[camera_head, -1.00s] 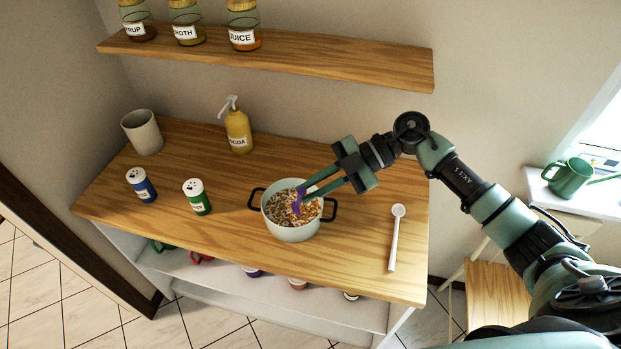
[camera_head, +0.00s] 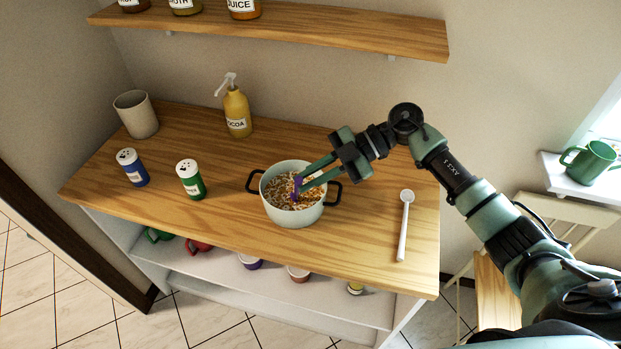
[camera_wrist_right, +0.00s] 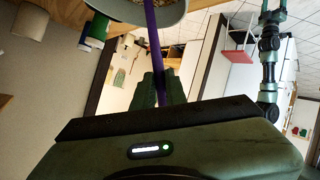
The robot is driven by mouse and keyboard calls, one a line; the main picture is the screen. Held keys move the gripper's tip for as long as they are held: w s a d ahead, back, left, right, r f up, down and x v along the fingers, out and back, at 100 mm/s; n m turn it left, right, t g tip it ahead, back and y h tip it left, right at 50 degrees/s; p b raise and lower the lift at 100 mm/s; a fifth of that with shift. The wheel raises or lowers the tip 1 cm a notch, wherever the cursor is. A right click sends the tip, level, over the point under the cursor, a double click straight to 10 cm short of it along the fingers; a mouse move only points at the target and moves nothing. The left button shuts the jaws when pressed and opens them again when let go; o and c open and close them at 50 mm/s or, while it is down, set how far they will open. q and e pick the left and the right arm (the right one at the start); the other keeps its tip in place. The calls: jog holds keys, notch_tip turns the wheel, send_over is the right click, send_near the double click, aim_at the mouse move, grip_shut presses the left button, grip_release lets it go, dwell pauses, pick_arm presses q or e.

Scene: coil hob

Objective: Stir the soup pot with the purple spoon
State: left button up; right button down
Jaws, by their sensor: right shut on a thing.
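The soup pot (camera_head: 293,217) is pale green with two black handles and stands on the wooden counter, filled with brownish bits. My right gripper (camera_head: 303,183) is shut on the purple spoon (camera_head: 297,186), its fingers reaching to the pot's right side just over the opening. The spoon's lower end is in the pot's contents. In the right wrist view the purple spoon (camera_wrist_right: 153,40) runs up from between the fingers toward the pot (camera_wrist_right: 150,12), which shows upside down at the top.
A white spoon (camera_head: 403,225) lies right of the pot. Green (camera_head: 190,180) and blue (camera_head: 132,167) shakers, a beige cup (camera_head: 136,115) and a yellow cocoa pump bottle (camera_head: 237,112) stand left and behind. A shelf (camera_head: 330,35) with jars hangs above.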

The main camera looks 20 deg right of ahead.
jog(key=shift+w+a+r, duration=0.2)
jog(key=shift+w+a, duration=0.3)
jog(key=shift+w+a+r, duration=0.15)
jog(key=shift+w+a, duration=0.3)
jog(key=shift+s+p, duration=0.55)
jog(key=shift+p, duration=0.05)
pick_arm(q)
jog(key=shift+s+r, duration=0.15)
jog(key=shift+r, duration=0.8)
pick_arm(e)
jog(key=shift+s+d+f, duration=0.1)
jog(key=shift+s+d, duration=0.05)
jog(key=shift+d, duration=0.45)
jog(key=shift+s+d+f, duration=0.1)
jog(key=shift+d, duration=0.45)
